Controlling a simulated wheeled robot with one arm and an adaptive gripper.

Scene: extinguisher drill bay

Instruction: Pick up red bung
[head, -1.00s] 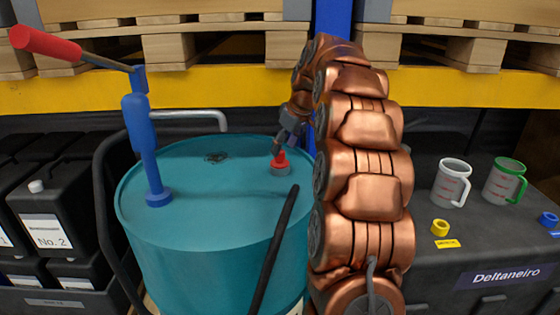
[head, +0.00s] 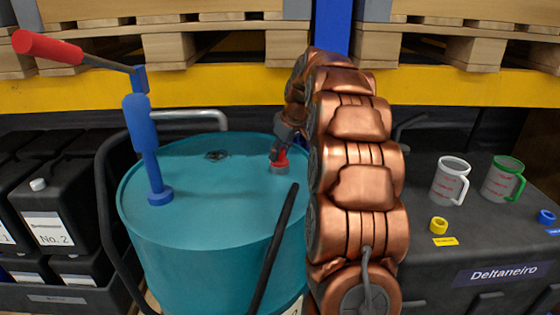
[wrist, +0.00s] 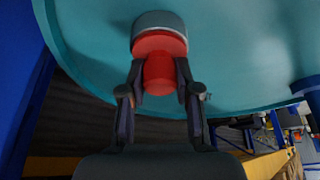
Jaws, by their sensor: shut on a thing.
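The red bung (head: 281,159) sits on a short grey neck (head: 279,169) at the right side of the teal drum's top (head: 200,215). It also shows in the wrist view (wrist: 159,70), with the grey neck (wrist: 157,22) against its wide end. My gripper (wrist: 159,82) has one finger on each side of the bung's narrow knob and is shut on it. In the head view my gripper (head: 276,154) comes down on the bung from behind and hides part of it. The bung appears to be still at the neck.
A blue hand pump (head: 146,140) with a red handle stands on the drum's left. A black bar (head: 273,250) crosses the drum's front. At right, a dark box (head: 470,240) carries two measuring jugs (head: 450,181) and a yellow ring (head: 438,226). Black canisters (head: 60,200) stand at left.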

